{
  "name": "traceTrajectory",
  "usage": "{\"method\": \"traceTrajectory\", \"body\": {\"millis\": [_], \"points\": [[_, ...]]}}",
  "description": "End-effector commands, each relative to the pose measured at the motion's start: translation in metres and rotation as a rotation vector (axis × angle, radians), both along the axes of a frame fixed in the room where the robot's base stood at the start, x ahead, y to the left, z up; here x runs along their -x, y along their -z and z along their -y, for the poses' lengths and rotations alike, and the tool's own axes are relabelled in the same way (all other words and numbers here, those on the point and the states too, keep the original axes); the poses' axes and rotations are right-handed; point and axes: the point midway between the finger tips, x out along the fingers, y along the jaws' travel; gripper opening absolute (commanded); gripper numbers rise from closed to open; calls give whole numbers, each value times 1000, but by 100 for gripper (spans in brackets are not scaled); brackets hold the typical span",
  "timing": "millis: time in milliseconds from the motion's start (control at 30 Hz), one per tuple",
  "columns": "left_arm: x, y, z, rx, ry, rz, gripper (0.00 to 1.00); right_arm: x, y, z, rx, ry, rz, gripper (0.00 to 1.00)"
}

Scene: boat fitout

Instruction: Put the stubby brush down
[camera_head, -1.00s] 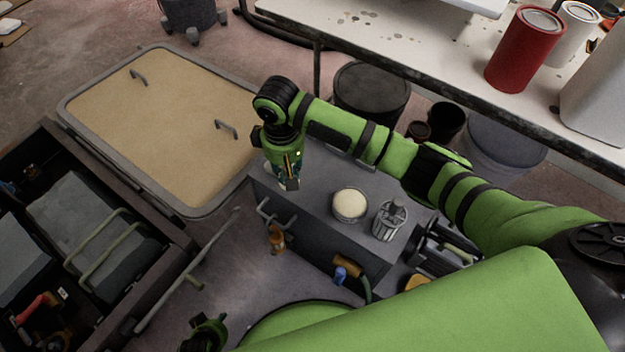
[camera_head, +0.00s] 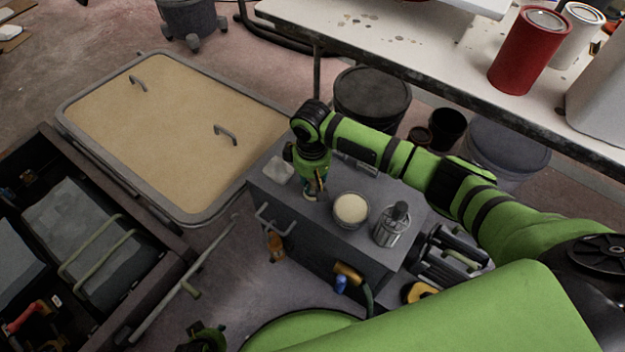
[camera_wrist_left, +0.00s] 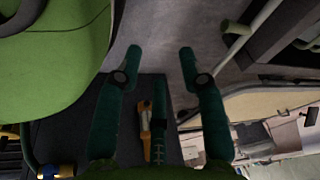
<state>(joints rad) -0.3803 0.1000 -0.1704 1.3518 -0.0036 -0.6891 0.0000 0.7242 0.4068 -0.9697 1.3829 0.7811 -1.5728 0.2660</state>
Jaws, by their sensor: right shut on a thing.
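My right gripper (camera_head: 314,184) points down over the grey cabinet top (camera_head: 333,235), between a white block and a round tub of cream-coloured stuff. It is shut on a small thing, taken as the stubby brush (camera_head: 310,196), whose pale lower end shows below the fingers. The fingers hide most of it, and I cannot tell whether it touches the top. My left gripper (camera_head: 205,340) is low at the bottom edge of the head view. In the left wrist view its two fingers (camera_wrist_left: 160,58) stand apart with nothing held between the tips.
The white block (camera_head: 279,170), the tub (camera_head: 351,209) and a metal canister (camera_head: 392,226) stand on the cabinet top. A tan-topped panel (camera_head: 175,130) lies to the left. A white bench (camera_head: 420,50) with a red can (camera_head: 528,50) is behind.

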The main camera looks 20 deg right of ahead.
Motion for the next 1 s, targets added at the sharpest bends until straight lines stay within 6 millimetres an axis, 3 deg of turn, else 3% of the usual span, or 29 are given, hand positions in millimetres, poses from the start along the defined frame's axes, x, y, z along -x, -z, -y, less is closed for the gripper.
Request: {"method": "traceTrajectory", "body": {"millis": [100,133,167,200,567,667,1000], "points": [[0,0,0,0,0,1,40,0,3,-1,-1,0,0,0],[0,0,0,0,0,2,40,0,3,-1,-1,0,0,33],[0,0,0,0,0,2,40,0,3,-1,-1,0,0,45],[0,0,0,0,0,2,40,0,3,-1,-1,0,0,49],[0,0,0,0,1,2,40,0,-1,0,0,0,1,49],[-2,-2,0,1,2,13,40,-1,-13,-1,-1,-1,3,49],[-9,5,-5,5,15,87,40,0,-84,-1,-1,-1,3,49]]}}
